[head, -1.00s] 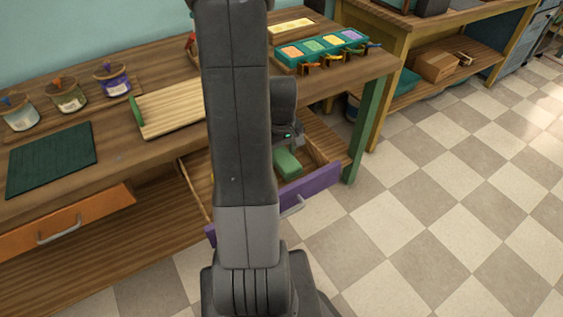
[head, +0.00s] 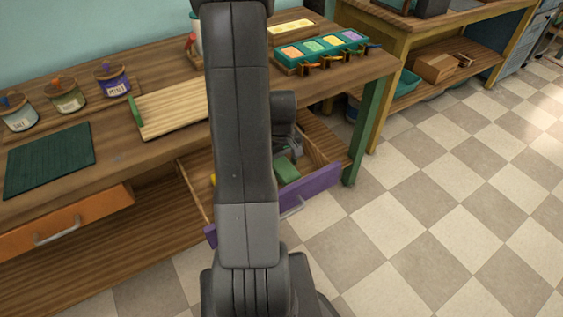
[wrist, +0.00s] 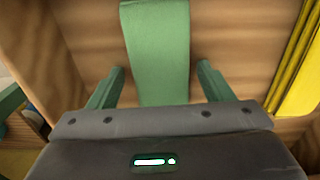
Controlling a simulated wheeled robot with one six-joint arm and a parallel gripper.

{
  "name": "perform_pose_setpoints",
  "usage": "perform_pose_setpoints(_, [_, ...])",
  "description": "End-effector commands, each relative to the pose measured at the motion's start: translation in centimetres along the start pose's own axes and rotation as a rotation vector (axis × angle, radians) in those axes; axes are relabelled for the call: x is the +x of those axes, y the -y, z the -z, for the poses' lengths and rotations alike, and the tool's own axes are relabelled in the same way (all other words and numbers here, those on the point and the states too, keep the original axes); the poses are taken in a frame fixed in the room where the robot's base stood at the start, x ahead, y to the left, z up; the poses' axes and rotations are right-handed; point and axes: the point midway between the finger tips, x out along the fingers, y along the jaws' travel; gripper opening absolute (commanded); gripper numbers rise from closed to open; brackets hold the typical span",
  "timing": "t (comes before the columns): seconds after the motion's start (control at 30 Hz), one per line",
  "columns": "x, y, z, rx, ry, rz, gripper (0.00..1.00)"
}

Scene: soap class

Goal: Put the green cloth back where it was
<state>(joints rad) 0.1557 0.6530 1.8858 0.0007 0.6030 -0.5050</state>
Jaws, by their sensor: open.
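The green cloth (head: 287,171) is a folded, block-like piece inside the open purple-fronted drawer (head: 312,188). In the wrist view the cloth (wrist: 158,45) runs from the top edge down between my two green fingers, against the wooden drawer floor (wrist: 90,40). My gripper (wrist: 160,80) is open, with a gap showing on each side of the cloth. In the head view my gripper (head: 290,148) is down at the drawer beside the cloth, partly hidden by my arm. The lower end of the cloth is hidden by my gripper body in the wrist view.
A yellow item (wrist: 296,75) lies along the drawer's side, right of the cloth in the wrist view. On the table are a dark green mat (head: 48,160), several labelled jars (head: 66,98), a slatted board (head: 172,108) and a teal tray (head: 320,50). An orange drawer (head: 75,218) is at left.

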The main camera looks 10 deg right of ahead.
Motion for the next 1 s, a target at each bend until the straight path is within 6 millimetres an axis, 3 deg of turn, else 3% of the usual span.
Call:
perform_pose_setpoints(0.27, [-2.1,-0.1,0.1,0.000,-0.004,-0.002,0.74])
perform_pose_setpoints(0.7, [-10.7,-0.1,0.1,0.000,-0.004,-0.002,0.74])
perform_pose_setpoints(1.0, [-12.4,0.0,0.0,0.000,0.000,0.000,0.74])
